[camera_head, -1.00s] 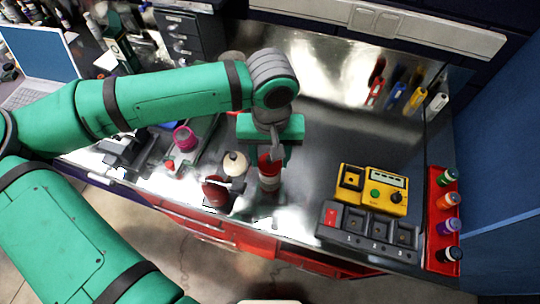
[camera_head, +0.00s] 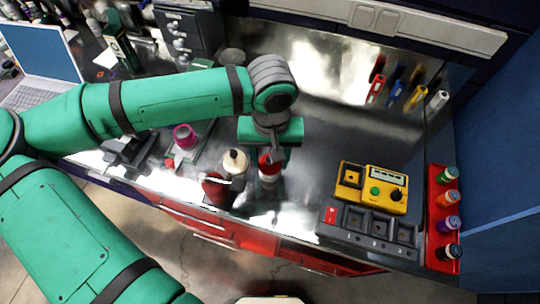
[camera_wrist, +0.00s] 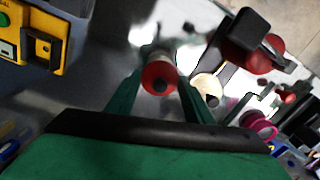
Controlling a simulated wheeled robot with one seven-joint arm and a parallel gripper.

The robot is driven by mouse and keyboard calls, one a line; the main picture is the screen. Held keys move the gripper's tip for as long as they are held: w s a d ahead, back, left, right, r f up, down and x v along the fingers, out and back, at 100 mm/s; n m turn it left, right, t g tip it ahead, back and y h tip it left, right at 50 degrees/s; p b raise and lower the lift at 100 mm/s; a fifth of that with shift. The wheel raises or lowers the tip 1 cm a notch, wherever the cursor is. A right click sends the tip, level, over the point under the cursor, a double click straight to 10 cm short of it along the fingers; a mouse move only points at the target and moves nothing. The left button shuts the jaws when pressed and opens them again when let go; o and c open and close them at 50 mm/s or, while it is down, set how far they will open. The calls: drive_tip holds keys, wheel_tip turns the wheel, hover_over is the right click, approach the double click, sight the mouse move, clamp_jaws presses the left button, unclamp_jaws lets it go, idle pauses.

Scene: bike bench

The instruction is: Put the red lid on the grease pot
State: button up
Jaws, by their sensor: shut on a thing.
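The red lid (camera_wrist: 158,76), with a dark knob, is between the fingers of my gripper (camera_wrist: 163,82) in the wrist view. My gripper (camera_head: 270,152) is shut on it and points down at the bench. In the head view the red lid (camera_head: 268,166) shows just under the fingers. In the wrist view the lid hides most of the pot.
A cream round-topped container (camera_head: 235,161) and a dark red can (camera_head: 214,190) stand close on the left. A pink-topped item (camera_head: 184,136) is farther left. A yellow tester (camera_head: 372,190) and black charger tray (camera_head: 368,231) lie right. A red bottle rack (camera_head: 444,220) edges the bench.

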drive_tip(key=o, duration=0.7)
drive_tip(key=shift+o, duration=0.2)
wheel_tip(320, 180, up, 11)
idle(0.9)
idle(0.5)
